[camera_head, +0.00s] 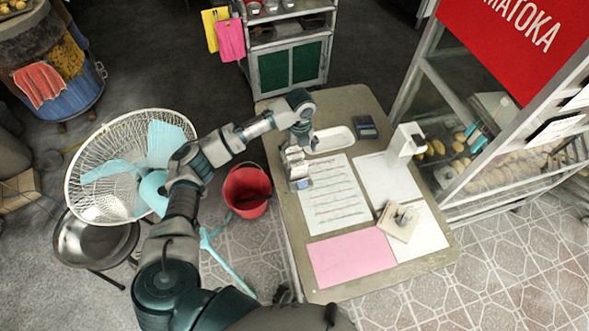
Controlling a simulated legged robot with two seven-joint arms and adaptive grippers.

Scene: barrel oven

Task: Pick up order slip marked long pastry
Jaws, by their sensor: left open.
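Several paper sheets lie flat on the beige table (350,100). A white sheet with printed lines (338,198) lies at the left, a pink sheet (352,257) at the front, and plain white sheets (387,180) at the right. Their writing is too small to read, so I cannot tell which is marked long pastry. My left gripper (298,182) is open above the table's left edge, beside the upper left of the lined sheet. I cannot tell whether it touches the sheet. My right gripper is not in view.
A white tray (333,139), a dark small device (366,127), a white upright holder (405,143) and a beige block (398,221) stand on the table. A pastry display case (460,190) borders it at the right. A red bucket (247,190) and a fan (120,150) are at the left.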

